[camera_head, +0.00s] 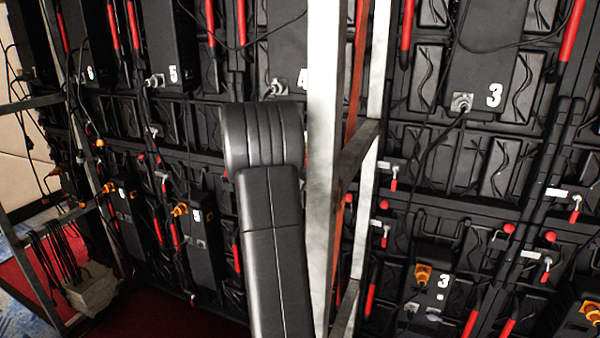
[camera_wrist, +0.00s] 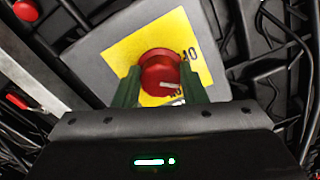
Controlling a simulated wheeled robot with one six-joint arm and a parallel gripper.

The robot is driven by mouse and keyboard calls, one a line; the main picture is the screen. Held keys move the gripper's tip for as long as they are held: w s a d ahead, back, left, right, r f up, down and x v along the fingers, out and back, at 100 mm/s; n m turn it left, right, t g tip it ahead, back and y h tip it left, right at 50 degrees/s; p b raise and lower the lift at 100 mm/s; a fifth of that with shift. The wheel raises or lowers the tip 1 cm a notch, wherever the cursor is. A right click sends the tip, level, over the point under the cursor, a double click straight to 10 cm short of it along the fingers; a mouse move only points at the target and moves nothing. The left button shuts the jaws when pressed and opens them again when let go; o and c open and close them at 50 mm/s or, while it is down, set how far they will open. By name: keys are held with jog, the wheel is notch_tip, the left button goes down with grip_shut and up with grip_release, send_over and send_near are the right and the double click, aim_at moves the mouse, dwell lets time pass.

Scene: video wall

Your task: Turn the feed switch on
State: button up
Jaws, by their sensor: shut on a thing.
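The feed switch is a red round knob (camera_wrist: 160,64) on a yellow plate (camera_wrist: 120,50), set on a grey box (camera_wrist: 88,66) in the wrist view. A pale mark shows on the knob's near side, and dark letters stand at the plate's right and below the knob, partly covered. My gripper (camera_wrist: 160,88) has one dark green finger on each side of the knob and is shut on it. In the head view my black arm stands in the middle; the gripper and switch are not visible there.
A pale metal post (camera_head: 322,150) stands close to the right of my arm in the head view. Black panels with numbered boxes (camera_head: 478,80), red handles and hanging cables fill the back. A cable-filled pale box (camera_head: 92,290) sits at lower left. Cables (camera_wrist: 285,60) run right of the switch.

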jog(key=shift+a+m+b, duration=0.1)
jog(key=shift+m+b, duration=2.95)
jog(key=shift+m, duration=2.05)
jog(key=shift+r, duration=0.1)
jog(key=o, duration=1)
jog(key=b+v, duration=0.1)
jog(key=v, duration=1.3)
jog(key=shift+b, duration=0.3)
jog(key=shift+w, duration=0.15)
